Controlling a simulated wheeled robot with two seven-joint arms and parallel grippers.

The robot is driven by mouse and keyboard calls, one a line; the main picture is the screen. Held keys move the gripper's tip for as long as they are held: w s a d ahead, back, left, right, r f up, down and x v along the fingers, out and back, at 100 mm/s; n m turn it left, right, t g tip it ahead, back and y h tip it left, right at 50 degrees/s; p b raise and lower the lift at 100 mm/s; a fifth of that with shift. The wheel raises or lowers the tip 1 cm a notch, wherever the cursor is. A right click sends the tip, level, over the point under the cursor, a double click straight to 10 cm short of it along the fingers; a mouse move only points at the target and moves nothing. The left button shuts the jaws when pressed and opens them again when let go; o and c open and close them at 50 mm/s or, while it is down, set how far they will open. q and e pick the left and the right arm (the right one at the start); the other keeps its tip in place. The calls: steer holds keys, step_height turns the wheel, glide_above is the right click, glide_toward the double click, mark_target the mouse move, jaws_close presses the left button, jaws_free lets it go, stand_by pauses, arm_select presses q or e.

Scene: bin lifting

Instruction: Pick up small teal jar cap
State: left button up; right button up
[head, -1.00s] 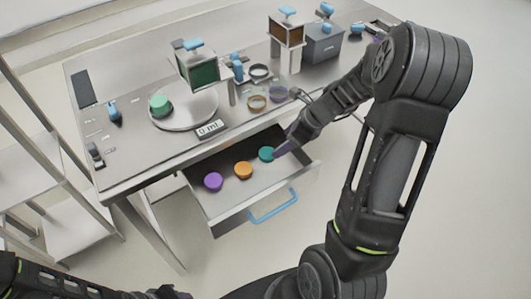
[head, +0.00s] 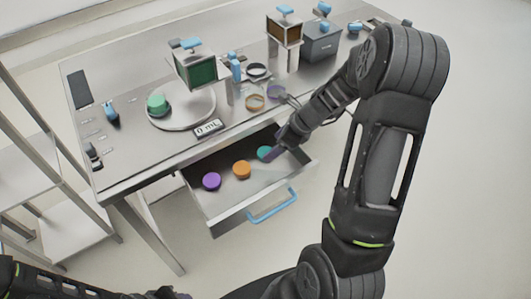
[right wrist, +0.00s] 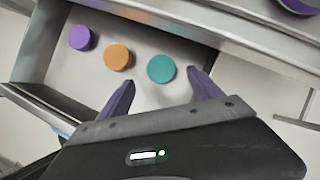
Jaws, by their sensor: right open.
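The small teal jar cap (head: 265,153) lies in the open drawer, the rightmost of three caps in the head view. In the right wrist view the teal cap (right wrist: 161,69) is just beyond my right gripper (right wrist: 163,92), whose two purple fingers are spread, empty, on either side of a line towards it. In the head view my right gripper (head: 274,153) is beside the cap, at its right. The cap's right edge is partly hidden by the gripper there. My left gripper (head: 168,293) is at the bottom edge, only partly seen, and its jaws cannot be made out.
An orange cap (head: 242,170) and a purple cap (head: 211,181) lie in the same drawer (head: 230,205), which has a blue handle (head: 272,206). The drawer walls surround the caps. On the table above, a larger green cap (head: 158,105) sits on a round scale plate (head: 182,113).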

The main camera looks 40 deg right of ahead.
mark_target(266, 152)
steer(key=x, duration=0.5)
steer(key=shift+d, duration=0.1)
stand_by(0.4)
jaws_close()
stand_by(0.7)
